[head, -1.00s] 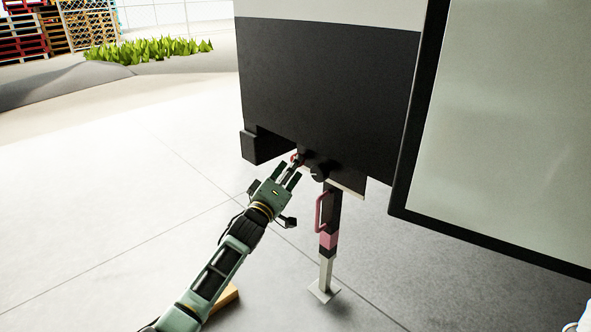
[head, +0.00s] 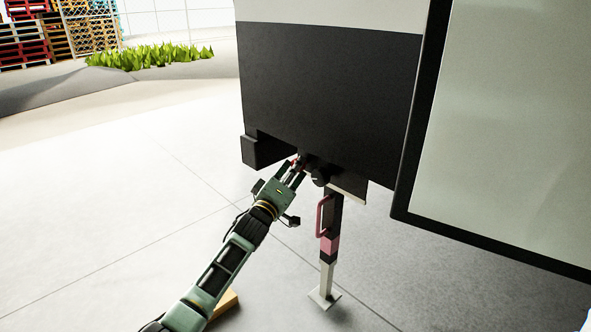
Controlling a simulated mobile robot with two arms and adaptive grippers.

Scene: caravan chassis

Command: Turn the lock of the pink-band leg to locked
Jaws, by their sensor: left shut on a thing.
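The pink-band leg (head: 329,246) stands under the dark caravan body, upright, with a pink band, a pink handle (head: 319,214) on its left side and a square foot on the floor. A round black knob (head: 320,176) sits at the leg's top. My left gripper (head: 295,170) reaches up from the lower left and is shut on a small part just left of the knob, under the body's lower edge. A bit of red shows at its fingertips; the fingers hide most of this part, so I cannot tell the lock's position. My right gripper is out of view.
The caravan body (head: 325,95) hangs low above the gripper. A large pale panel with a black frame (head: 402,150) stands close on the right. A yellow-brown block (head: 226,302) lies on the floor beneath my left arm. The floor on the left is clear.

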